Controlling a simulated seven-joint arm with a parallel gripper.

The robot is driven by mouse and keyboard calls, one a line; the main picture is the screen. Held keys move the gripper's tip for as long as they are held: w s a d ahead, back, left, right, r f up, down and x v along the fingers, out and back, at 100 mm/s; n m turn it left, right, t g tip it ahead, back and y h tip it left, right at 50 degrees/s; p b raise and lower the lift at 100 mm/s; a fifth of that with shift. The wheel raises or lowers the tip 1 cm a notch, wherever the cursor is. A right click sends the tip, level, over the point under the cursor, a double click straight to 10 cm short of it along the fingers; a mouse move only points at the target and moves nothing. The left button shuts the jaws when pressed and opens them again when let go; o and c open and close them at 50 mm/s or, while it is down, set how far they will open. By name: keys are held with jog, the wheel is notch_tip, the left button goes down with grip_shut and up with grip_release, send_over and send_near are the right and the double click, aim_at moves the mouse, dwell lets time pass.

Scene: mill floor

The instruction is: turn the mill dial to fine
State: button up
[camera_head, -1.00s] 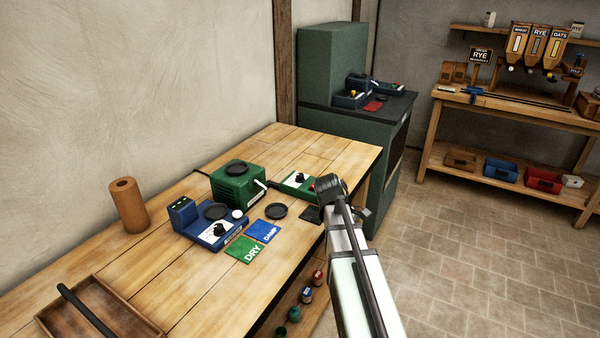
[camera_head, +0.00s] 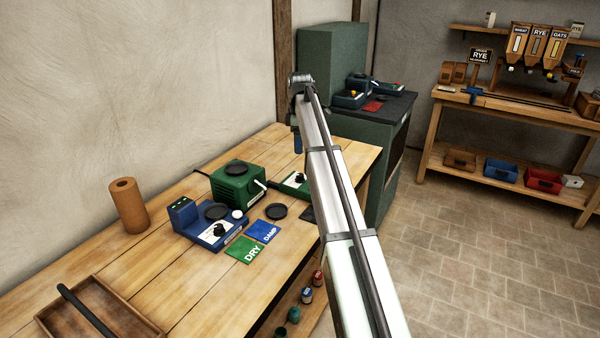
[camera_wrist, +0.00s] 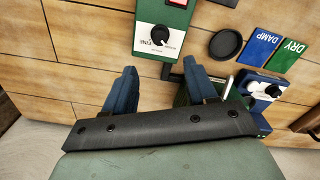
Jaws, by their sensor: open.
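The mill dial is a black knob (camera_wrist: 160,35) on the white panel of a green control box (camera_wrist: 160,12). Small lettering sits beside the knob in the wrist view, too small to read surely; I cannot tell where the knob points. In the head view the box (camera_head: 292,186) is partly hidden behind my arm. My gripper (camera_wrist: 160,66) is open and empty, its two blue fingers spread apart above the table, with the knob ahead of the fingertips and apart from them. In the head view a blue finger (camera_head: 298,144) hangs below my wrist, above the table's far end.
A green machine (camera_head: 238,184) with a black disc on top stands left of the control box. A blue device (camera_head: 210,230), a black dish (camera_head: 276,211), a green DRY card (camera_head: 244,250) and a blue DAMP card (camera_head: 263,231) lie nearby. A green cabinet (camera_head: 335,60) stands behind.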

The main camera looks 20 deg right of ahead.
aim_at(300, 174)
notch_tip(300, 174, down, 12)
dwell(0.5)
jog(key=c, duration=1.1)
